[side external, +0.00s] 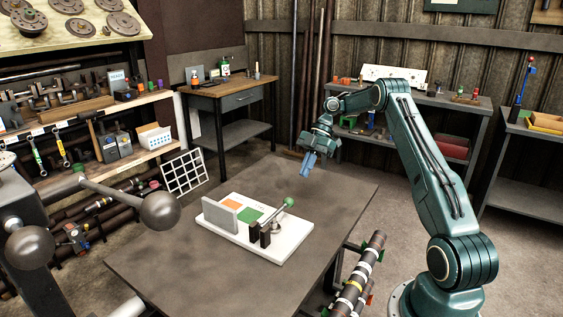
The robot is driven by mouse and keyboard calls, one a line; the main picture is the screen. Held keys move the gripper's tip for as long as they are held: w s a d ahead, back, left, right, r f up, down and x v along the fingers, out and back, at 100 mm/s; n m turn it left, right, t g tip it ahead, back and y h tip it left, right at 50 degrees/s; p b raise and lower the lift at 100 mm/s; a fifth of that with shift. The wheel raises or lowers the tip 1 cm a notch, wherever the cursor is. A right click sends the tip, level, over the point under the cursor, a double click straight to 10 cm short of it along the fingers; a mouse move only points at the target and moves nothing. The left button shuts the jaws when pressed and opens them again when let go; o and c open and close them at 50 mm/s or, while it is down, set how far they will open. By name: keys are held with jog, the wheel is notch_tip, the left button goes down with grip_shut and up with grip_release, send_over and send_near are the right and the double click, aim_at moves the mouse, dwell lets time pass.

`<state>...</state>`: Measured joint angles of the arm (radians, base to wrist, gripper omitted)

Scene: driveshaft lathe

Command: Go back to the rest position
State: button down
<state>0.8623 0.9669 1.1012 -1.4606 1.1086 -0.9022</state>
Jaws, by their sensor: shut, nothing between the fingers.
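My gripper (308,162) is at the end of my green arm, above the far right part of the dark work table (170,262). It is shut, points downward and holds nothing. It is apart from the white fixture (283,247), which sits on the table in front of it, to the left and nearer the camera. The fixture carries a grey upright plate (221,217), an orange patch (231,204), a green patch (250,214) and a lever with a green knob (288,202).
A grey shelf (470,101) with small parts stands behind my arm. A wooden bench (228,90) stands at the back. A rack (150,97) with tools is at left. A striped shaft (358,280) is beside the table's right edge. The table around the fixture is clear.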

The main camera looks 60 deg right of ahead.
jog(key=s+a+r+m+t+h, duration=0.15)
jog(key=a+r+m, duration=0.25)
jog(key=a+r, duration=0.55)
jog(key=s+a+r+m+h, duration=0.1)
jog(key=a+r+m+h, duration=0.15)
jog(key=a+r, duration=0.7)
jog(key=s+a+m+t+h, duration=0.1)
jog(key=s+a+m, duration=0.4)
jog(key=s+a, duration=0.4)
jog(key=s+d+f+m+t+h, duration=0.1)
jog(key=s+f+m+t+h, duration=0.1)
jog(key=s, duration=1.1)
jog(key=shift+s+f+m, duration=0.25)
jog(key=shift+f+m, duration=0.25)
jog(key=shift+m, duration=0.65)
